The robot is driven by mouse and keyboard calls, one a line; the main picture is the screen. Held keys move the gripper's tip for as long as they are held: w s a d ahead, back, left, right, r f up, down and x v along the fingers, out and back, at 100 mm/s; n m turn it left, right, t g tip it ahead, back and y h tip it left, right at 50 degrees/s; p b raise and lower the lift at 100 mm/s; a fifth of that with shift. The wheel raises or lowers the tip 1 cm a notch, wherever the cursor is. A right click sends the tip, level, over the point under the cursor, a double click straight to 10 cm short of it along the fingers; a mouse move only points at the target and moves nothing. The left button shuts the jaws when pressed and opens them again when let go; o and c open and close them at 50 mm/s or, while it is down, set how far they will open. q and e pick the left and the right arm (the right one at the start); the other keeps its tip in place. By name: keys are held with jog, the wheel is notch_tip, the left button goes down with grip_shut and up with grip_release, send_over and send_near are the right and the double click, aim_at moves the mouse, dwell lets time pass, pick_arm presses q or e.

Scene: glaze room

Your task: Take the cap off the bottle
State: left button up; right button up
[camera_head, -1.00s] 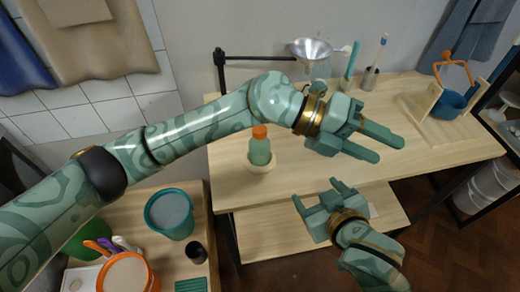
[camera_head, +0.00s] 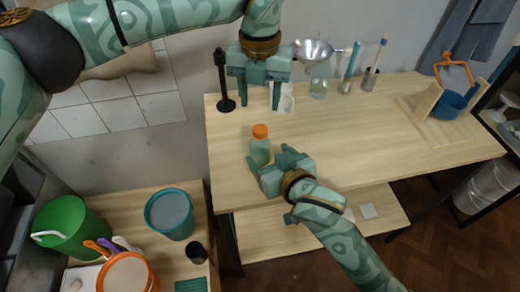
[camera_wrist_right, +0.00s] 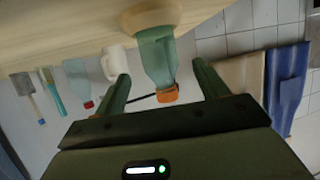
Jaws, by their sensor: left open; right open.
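The bottle (camera_head: 260,147) is translucent green and stands upright near the front left of the wooden table, with its orange cap (camera_head: 260,131) on. In the right wrist view the bottle (camera_wrist_right: 158,58) appears upside down, its cap (camera_wrist_right: 167,94) between the fingers, and its foot in a round wooden holder (camera_wrist_right: 150,15). My right gripper (camera_head: 268,159) is open beside the bottle, a finger toward each side of it; contact is not clear. My left gripper (camera_head: 258,104) is open, fingers pointing down, above and behind the bottle.
A white mug (camera_head: 288,103) stands close behind my left gripper. A black stand (camera_head: 222,80), a metal funnel (camera_head: 312,49) and brushes (camera_head: 376,62) line the back. A wooden rack with a blue bucket (camera_head: 449,105) is at right. The table's middle right is clear.

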aim_at(264, 151)
jog(key=x, duration=0.6)
jog(key=shift+w+a, duration=0.1)
jog(key=shift+w, duration=0.1)
